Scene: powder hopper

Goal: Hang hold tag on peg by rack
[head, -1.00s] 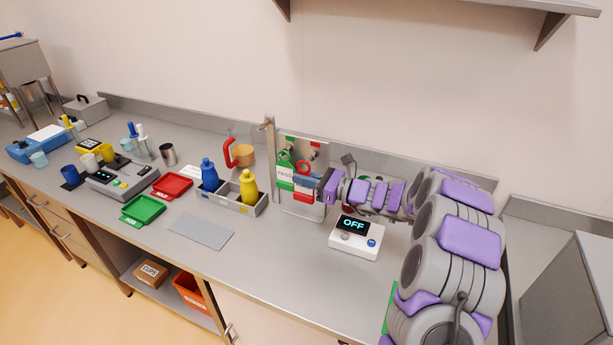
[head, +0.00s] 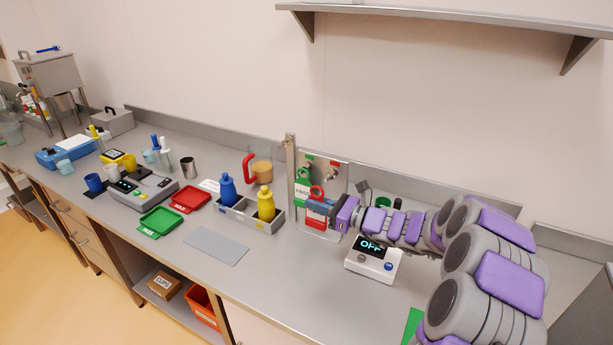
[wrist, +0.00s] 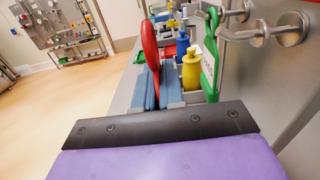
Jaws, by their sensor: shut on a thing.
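The red hold tag (head: 315,216) with a white label is in my gripper (head: 322,208), in front of the clear board. In the wrist view the red tag (wrist: 150,48) stands edge-on between the blue fingers (wrist: 152,88), which are shut on it. The green PASS tag (head: 302,190) hangs at the board's left. It also shows in the wrist view (wrist: 210,60), by two metal pegs (wrist: 262,32). The red-marked peg (head: 334,163) on the board's right side bears no tag. The held tag is apart from it, lower and to the left.
A white scale (head: 374,262) stands in front of the board. The bench front is clear around a grey mat (head: 216,246).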

